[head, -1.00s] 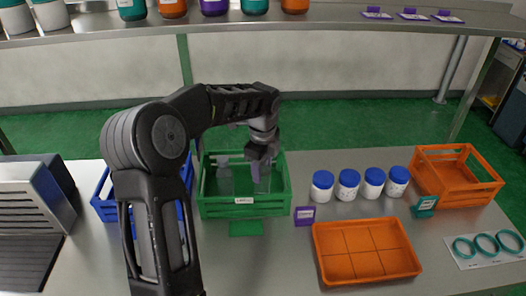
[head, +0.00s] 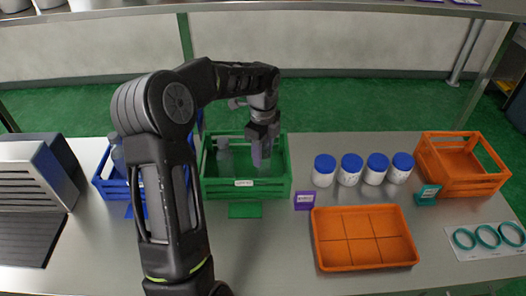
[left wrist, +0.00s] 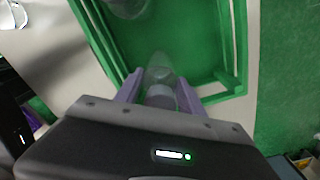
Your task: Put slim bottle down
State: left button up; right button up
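My left gripper (head: 262,160) reaches down into the green crate (head: 243,194), at its right side. Its two purple fingers stand on either side of a clear, slim bottle (left wrist: 159,72) in the left wrist view. The bottle's grey upper part lies between the fingers. I cannot tell whether they press on it or stand just clear of it. The bottle's lower end is inside the crate, partly hidden by the gripper and front wall in the head view. Another clear bottle (head: 224,158) stands in the crate's left half. My right gripper is not in view.
A blue crate (head: 107,192) holding bottles is left of the green crate, partly behind my left arm. Several blue-lidded white jars (head: 350,172), an orange tray (head: 365,262) and an orange crate (head: 462,186) are to the right. A shelf (head: 330,7) runs above the table.

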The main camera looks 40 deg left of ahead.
pick_arm(q)
jog(key=o, duration=0.5)
jog(key=shift+c, duration=0.2)
notch_tip(320, 180, up, 4)
jog(key=p, duration=0.2)
jog(key=shift+f+p, duration=0.15)
jog(key=shift+p, duration=0.2)
jog(key=shift+r+b, duration=0.3)
jog(key=shift+r, duration=1.75)
